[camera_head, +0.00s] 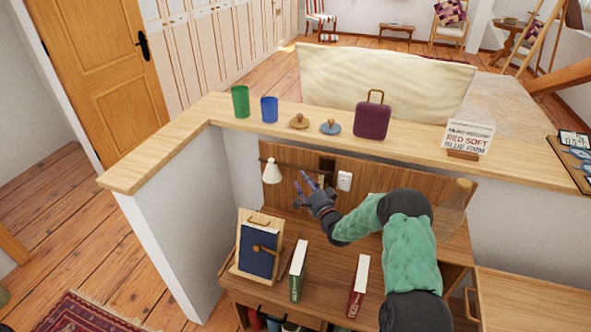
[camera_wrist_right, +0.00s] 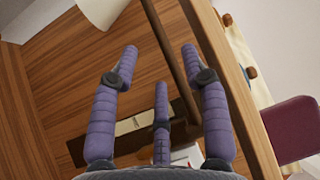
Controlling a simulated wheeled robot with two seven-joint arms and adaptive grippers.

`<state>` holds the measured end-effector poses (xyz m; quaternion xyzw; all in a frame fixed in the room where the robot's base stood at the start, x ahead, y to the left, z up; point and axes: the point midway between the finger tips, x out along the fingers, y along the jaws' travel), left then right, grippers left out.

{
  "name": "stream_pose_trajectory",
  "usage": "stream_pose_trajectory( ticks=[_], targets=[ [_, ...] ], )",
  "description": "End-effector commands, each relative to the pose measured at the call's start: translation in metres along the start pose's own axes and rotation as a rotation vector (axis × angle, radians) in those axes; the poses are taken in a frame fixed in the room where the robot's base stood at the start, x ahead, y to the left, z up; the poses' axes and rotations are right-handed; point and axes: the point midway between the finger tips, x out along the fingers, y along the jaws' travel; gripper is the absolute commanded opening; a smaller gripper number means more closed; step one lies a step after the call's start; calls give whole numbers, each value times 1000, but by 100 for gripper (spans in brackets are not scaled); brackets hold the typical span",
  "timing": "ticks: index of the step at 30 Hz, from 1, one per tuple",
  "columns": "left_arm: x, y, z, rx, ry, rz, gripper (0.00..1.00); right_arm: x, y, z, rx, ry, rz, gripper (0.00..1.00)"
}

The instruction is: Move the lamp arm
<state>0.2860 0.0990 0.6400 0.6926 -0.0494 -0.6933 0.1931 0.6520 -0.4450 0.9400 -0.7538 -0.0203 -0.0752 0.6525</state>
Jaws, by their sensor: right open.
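The lamp's cream shade (camera_head: 271,173) hangs at the left end of a thin dark lamp arm (camera_head: 292,166) in front of the wooden back panel. In the right wrist view the shade (camera_wrist_right: 101,9) is at the top left, and the dark lamp arm (camera_wrist_right: 171,62) runs down between my purple fingers. My right gripper (camera_head: 303,180) is open, just right of the shade and close to the lamp arm; it also shows in the wrist view (camera_wrist_right: 160,62). I cannot tell whether a finger touches the arm. My left gripper is out of view.
The ledge (camera_head: 221,110) above carries a green cup (camera_head: 240,101), a blue cup (camera_head: 269,109), two knobbed lids, a purple case (camera_head: 372,121) and a sign (camera_head: 468,137). Below, a blue book (camera_head: 257,250) on a stand and two upright books occupy the desk (camera_head: 325,262).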

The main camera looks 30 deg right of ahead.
Motion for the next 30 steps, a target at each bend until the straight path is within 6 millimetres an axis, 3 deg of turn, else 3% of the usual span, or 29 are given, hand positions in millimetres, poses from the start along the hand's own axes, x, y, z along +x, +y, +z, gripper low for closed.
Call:
stream_pose_trajectory(
  ticks=[6, 12, 26, 30],
  targets=[
    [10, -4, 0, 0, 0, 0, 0, 40, 2, 1, -2, -2, -1, 46],
    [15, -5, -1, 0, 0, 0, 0, 65, 2, 0, -1, 0, 0, 46],
    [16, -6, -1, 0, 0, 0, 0, 76, 1, 0, -1, 1, 2, 46],
    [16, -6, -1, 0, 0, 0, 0, 76, 1, 0, -1, 1, 2, 6]
  ],
)
